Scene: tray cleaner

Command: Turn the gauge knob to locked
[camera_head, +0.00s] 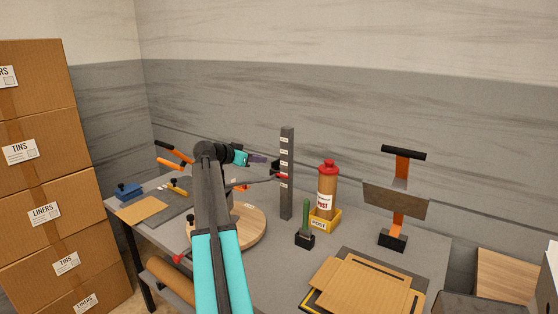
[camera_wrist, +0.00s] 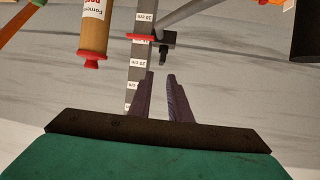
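The gauge is an upright dark post (camera_head: 287,190) with pale centimetre labels, standing on the table. It also shows in the wrist view (camera_wrist: 140,68), where the picture looks upside down. A red slider mark (camera_head: 282,176) sits on the post, with a grey arm (camera_wrist: 185,14) reaching sideways. A small black knob (camera_wrist: 164,46) with a stub is beside the post at this slider. My gripper (camera_head: 265,160) is at the post's left side. In the wrist view its dark fingers (camera_wrist: 161,75) are apart with an empty gap, tips just short of the knob, apparently not touching it.
A brown bottle with a red cap (camera_head: 327,190) stands in a yellow holder right of the post. A green-handled tool (camera_head: 306,222) stands in front. A round wooden board (camera_head: 255,228) lies under my arm. Cardboard sheets (camera_head: 365,290) lie at the front right.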

